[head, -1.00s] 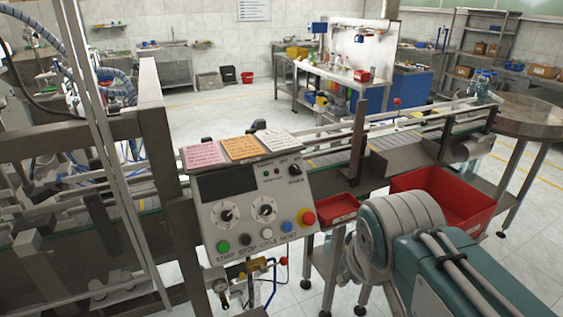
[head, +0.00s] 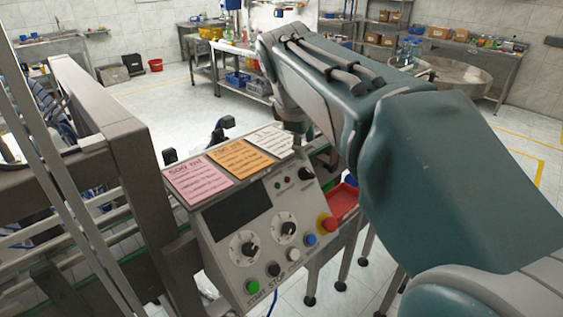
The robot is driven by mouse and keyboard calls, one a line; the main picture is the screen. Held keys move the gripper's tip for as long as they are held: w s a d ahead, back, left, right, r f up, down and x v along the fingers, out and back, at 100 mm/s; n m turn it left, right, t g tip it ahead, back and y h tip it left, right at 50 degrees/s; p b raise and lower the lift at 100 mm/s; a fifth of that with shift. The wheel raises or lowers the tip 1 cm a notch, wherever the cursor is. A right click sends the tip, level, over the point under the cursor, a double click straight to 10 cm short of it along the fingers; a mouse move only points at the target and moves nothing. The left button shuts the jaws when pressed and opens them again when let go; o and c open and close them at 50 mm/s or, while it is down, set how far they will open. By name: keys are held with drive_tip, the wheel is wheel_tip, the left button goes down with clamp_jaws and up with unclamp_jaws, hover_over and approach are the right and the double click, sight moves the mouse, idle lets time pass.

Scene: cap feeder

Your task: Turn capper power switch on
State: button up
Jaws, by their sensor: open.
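The capper control panel (head: 270,225) is tilted up toward me at the lower middle of the head view. Its power switch looks to be the black rotary knob (head: 306,174) at the panel's upper right, with small indicators to its left. The knob's exact setting is too small to read. My arm reaches in from the right and bends down behind the panel's top right edge, close to the switch. My gripper's fingers cannot be made out there, and no contact with the knob shows.
The panel also carries two dials (head: 243,249), a red emergency button (head: 327,222), a green button (head: 252,286) and other buttons. A metal frame (head: 110,130) is at left; a red tray (head: 343,201) is at right.

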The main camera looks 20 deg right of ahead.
sight(307, 170)
drive_tip(key=x, duration=0.3)
drive_tip(key=a+x, duration=0.1)
drive_tip(key=x, duration=0.5)
drive_tip(key=shift+a+f, duration=0.15)
drive_tip(key=shift+f, duration=0.1)
drive_tip(key=shift+w+d+f, duration=0.1)
drive_tip(key=shift+d+f, duration=0.3)
drive_tip(key=shift+d, duration=0.3)
drive_tip(key=shift+a, duration=0.2)
clamp_jaws()
